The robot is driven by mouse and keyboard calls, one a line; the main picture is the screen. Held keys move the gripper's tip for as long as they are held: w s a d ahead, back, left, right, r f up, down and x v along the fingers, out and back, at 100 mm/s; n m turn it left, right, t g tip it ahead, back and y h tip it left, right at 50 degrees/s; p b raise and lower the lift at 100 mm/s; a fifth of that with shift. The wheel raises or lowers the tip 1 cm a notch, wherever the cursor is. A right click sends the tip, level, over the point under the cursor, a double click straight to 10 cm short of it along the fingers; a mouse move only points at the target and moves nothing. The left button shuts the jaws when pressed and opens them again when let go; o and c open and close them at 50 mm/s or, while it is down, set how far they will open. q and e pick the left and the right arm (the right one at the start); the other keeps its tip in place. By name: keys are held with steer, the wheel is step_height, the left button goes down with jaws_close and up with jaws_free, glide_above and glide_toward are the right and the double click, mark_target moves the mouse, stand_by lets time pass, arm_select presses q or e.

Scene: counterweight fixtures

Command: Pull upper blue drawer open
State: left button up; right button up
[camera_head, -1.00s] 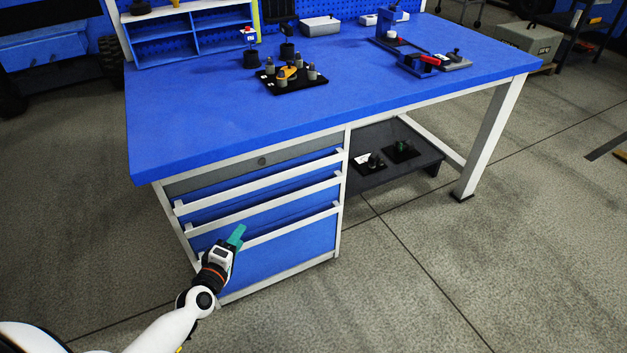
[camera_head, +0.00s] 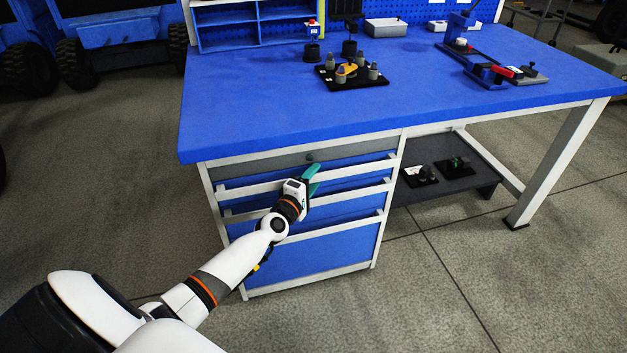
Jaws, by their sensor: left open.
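My left gripper (camera_head: 312,180) has teal fingers and is at this drawer's front, near the middle of the handle strip. Its fingers look spread, one above and one about level with or below the strip. I cannot tell whether they touch it. The gripper hides part of the strip. My right gripper is not in view.
Two more blue drawers with white strips lie below, including the large bottom drawer (camera_head: 310,252). The blue worktop (camera_head: 400,100) overhangs above, holding a black tray with parts (camera_head: 335,82). A dark lower shelf (camera_head: 462,182) is at right. The floor in front is clear.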

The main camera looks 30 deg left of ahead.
arm_select(q)
steer(key=shift+w, duration=0.3)
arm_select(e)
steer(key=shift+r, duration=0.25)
arm_select(q)
jaws_close()
steer(key=shift+s+d, duration=0.1)
